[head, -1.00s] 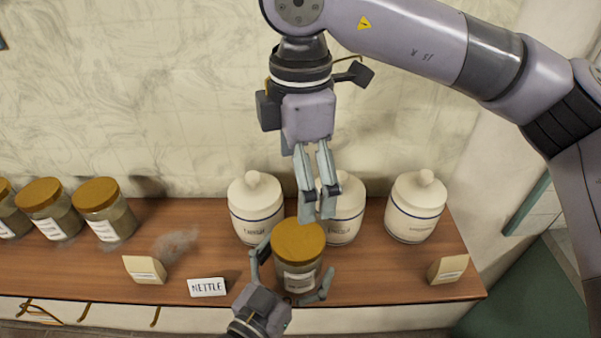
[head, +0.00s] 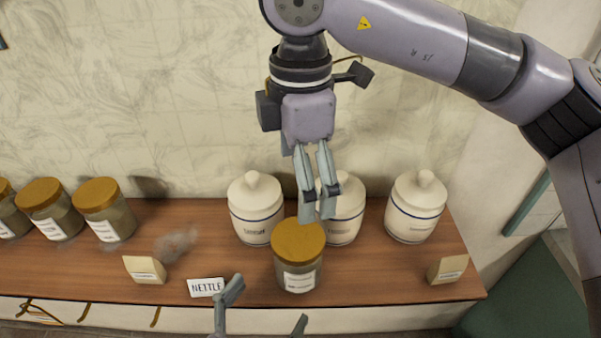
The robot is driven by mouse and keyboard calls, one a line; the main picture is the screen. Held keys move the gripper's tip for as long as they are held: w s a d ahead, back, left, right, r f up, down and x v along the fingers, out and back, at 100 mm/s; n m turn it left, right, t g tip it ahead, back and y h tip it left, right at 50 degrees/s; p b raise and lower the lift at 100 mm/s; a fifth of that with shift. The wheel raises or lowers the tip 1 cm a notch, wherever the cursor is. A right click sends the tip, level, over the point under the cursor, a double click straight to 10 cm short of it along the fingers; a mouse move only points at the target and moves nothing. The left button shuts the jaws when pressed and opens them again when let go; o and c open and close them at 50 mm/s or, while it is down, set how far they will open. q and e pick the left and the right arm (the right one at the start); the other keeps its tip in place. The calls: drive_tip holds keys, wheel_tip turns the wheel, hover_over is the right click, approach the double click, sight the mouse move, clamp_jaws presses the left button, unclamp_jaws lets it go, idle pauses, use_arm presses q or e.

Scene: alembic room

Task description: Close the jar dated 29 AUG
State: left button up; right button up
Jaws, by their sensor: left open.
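A glass jar (head: 297,270) with greenish-brown contents stands upright on the wooden shelf at the front centre. A golden-brown lid (head: 298,239) sits on its mouth and looks level; whether it is fully tight cannot be told. The jar's white label faces me, but its date is too small to read. My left gripper (head: 268,303) is open and empty at the bottom edge, in front of and below the jar, apart from it; its palm is cut off. My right gripper (head: 319,209) hangs fingers down above and behind the lid, its fingers close together, with nothing visible between them.
Several lidded jars (head: 103,212) stand at the left. White canisters, such as the right one (head: 415,210), stand behind the jar. A NETTLE card (head: 207,287) and two small tan blocks (head: 144,269) (head: 447,269) lie near the front edge.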

use_arm(q)
drive_tip(key=shift+v, duration=1.2)
